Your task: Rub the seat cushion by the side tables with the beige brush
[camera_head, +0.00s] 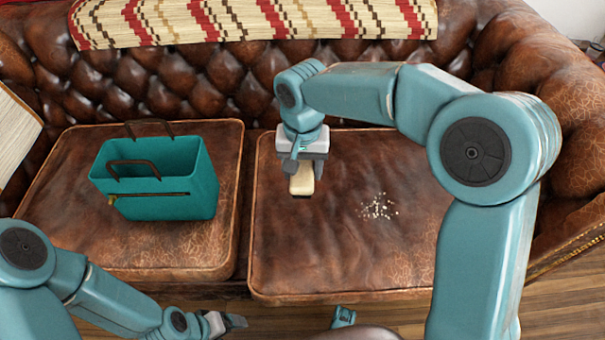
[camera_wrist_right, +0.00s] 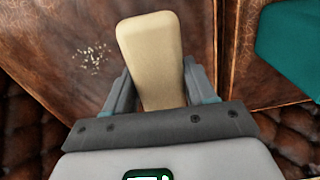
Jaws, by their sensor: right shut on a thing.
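The beige brush (camera_head: 303,180) is held in my right gripper (camera_head: 304,160), over the left part of the right seat cushion (camera_head: 330,250). In the right wrist view the brush (camera_wrist_right: 152,55) sits between the two fingers of the gripper (camera_wrist_right: 160,90). I cannot tell whether the brush touches the leather. A patch of white crumbs (camera_head: 378,207) lies on the cushion, to the right of the brush; it also shows in the right wrist view (camera_wrist_right: 95,58). My left gripper (camera_head: 228,322) is low in front of the sofa, small and side-on; its opening is unclear.
A teal handbag (camera_head: 170,180) with brown handles stands on the left seat cushion (camera_head: 75,240). A patterned throw (camera_head: 250,20) hangs over the tufted backrest (camera_head: 190,80). The rolled armrest (camera_head: 560,110) bounds the right side. The front of the right cushion is clear.

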